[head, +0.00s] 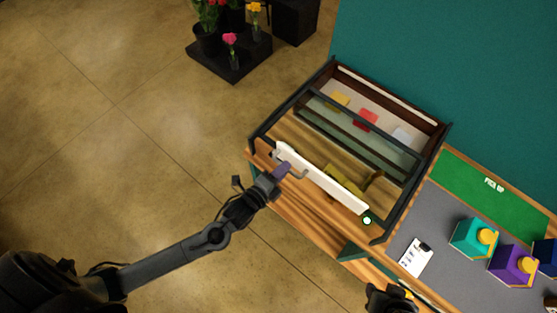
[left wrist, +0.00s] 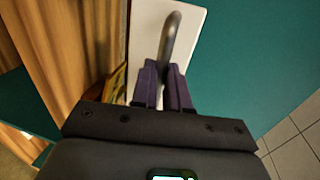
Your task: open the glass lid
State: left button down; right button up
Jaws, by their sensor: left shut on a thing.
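The glass lid (head: 350,136) is a greenish see-through pane with a dark frame on a wooden case. Behind it lie yellow, red and pale items. A long white bar (head: 325,182) runs along the case's front side, with a grey bent handle (head: 299,173) near its left end. My left gripper (head: 281,171) has purple fingers and is shut on this handle. In the left wrist view the fingers (left wrist: 163,88) close around the handle (left wrist: 168,45) in front of the white bar (left wrist: 190,30). A dark part at the bottom edge looks like my right gripper (head: 388,299); its fingers are unclear.
Right of the case is a grey counter (head: 437,215) with a green mat (head: 480,185), a white card (head: 416,257), a teal box (head: 472,240) and a purple box (head: 510,266). A black flower stand (head: 232,66) is at the top. The floor left of the case is clear.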

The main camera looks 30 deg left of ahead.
pick_arm(q)
jog(key=c, duration=1.1)
grip_release()
jog(key=b+v, duration=0.1)
jog(key=v, duration=0.9)
jog(key=shift+s+a+r, duration=0.1)
jog(key=shift+s+a, duration=0.05)
jog(key=shift+s, duration=0.2)
jog(key=shift+r, duration=0.1)
